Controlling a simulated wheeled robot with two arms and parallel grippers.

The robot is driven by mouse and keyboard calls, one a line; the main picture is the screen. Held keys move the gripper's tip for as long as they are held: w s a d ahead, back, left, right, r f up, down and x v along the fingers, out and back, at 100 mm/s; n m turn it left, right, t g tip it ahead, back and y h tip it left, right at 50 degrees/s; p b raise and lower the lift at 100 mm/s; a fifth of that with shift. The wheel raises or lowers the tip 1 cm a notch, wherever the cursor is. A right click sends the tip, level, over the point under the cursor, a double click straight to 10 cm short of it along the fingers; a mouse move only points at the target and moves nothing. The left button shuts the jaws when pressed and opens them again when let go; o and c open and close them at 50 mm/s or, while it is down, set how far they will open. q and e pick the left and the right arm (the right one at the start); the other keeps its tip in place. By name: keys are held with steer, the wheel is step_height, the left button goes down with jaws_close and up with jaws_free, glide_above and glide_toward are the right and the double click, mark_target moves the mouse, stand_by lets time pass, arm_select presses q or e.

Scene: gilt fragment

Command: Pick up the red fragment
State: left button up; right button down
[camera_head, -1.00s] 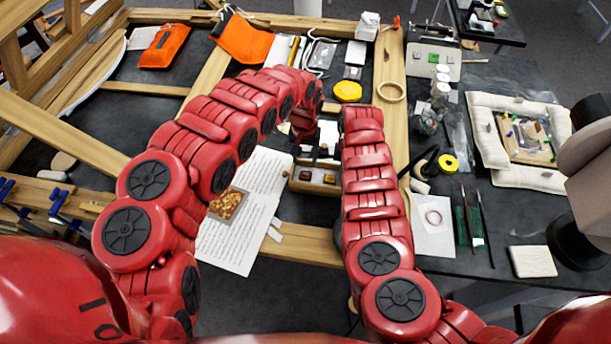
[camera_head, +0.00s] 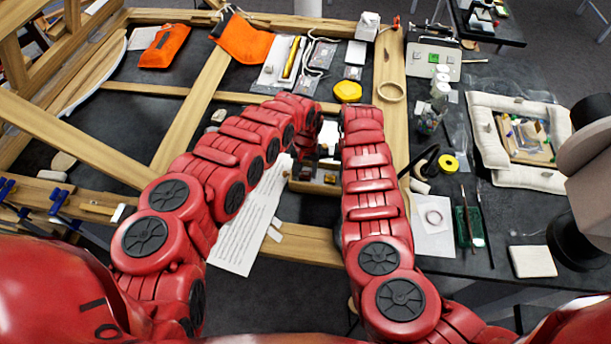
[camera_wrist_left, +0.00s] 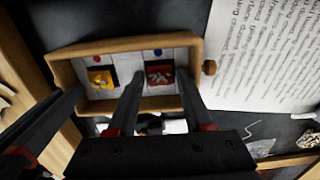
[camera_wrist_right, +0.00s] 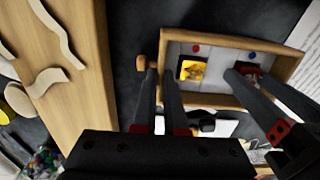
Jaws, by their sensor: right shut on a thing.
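The red fragment (camera_wrist_left: 160,75) lies in the right compartment of a small wooden tray (camera_wrist_left: 122,44), below a blue dot. It also shows, partly covered by a finger, in the right wrist view (camera_wrist_right: 246,72). A yellow-gold fragment (camera_wrist_left: 101,78) lies in the left compartment, below a red dot. My left gripper (camera_wrist_left: 161,88) is open, its fingers apart on either side of the red fragment in the left wrist view. My right gripper (camera_wrist_right: 161,76) is shut on the tray's left side wall. In the head view, my arms hide much of the tray (camera_head: 312,188).
A printed sheet (camera_head: 240,238) lies left of the tray. Wooden beams (camera_head: 272,238) frame the table. Glass jars (camera_head: 430,120) stand to the right.

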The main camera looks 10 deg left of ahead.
mark_target(306, 173)
arm_select(q)
jaws_close()
step_height(306, 173, up, 10)
stand_by(0.6)
arm_select(e)
steer(key=c, duration=0.9)
jaws_free()
steer(key=shift+r, duration=0.1)
